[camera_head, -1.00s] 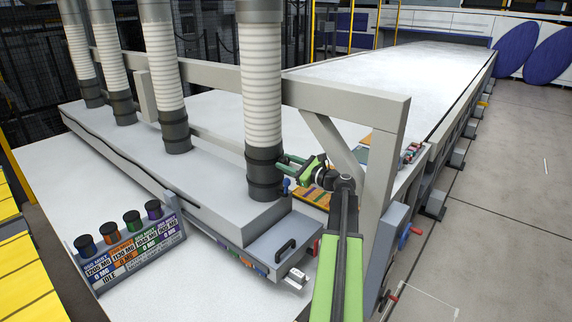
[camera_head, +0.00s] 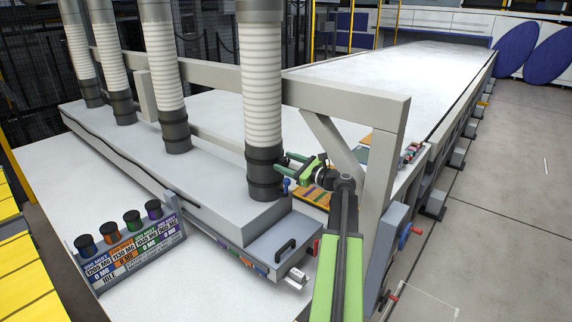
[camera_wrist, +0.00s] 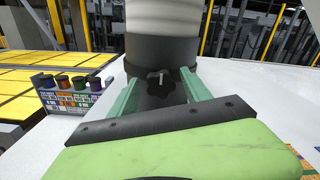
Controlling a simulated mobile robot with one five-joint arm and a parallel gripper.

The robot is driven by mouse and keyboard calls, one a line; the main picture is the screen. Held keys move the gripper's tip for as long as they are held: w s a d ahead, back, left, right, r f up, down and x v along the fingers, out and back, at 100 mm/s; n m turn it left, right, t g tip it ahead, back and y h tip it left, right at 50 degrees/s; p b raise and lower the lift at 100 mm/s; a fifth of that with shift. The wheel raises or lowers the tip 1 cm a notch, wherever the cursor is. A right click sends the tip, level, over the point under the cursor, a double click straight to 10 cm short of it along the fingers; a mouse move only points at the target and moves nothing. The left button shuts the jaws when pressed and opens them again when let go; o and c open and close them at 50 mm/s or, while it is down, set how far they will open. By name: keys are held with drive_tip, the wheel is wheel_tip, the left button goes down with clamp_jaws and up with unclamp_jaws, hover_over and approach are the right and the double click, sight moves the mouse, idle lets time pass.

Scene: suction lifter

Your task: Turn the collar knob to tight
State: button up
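The collar knob (camera_wrist: 161,83) is a black star-shaped knob with a pale pin at its centre, seen in the wrist view. It sits on the dark collar (camera_wrist: 150,50) at the foot of a ribbed white hose. The same collar (camera_head: 264,178) shows in the head view, where I cannot make out the knob. My gripper (camera_wrist: 160,76) is open, with one green finger on each side of the knob and gaps visible between. In the head view my gripper (camera_head: 283,162) reaches the right side of the collar.
A blue-topped part (camera_head: 286,185) is just below my gripper. A grey frame post (camera_head: 384,180) stands close to the right of my arm. A control panel (camera_head: 140,250) with several coloured knobs is at the lower left. The white table (camera_head: 400,70) is clear behind.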

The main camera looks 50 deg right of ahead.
drive_tip(key=shift+s, duration=0.1)
drive_tip(key=s+d, duration=0.1)
drive_tip(key=s, duration=1.6)
drive_tip(key=shift+d, duration=0.25)
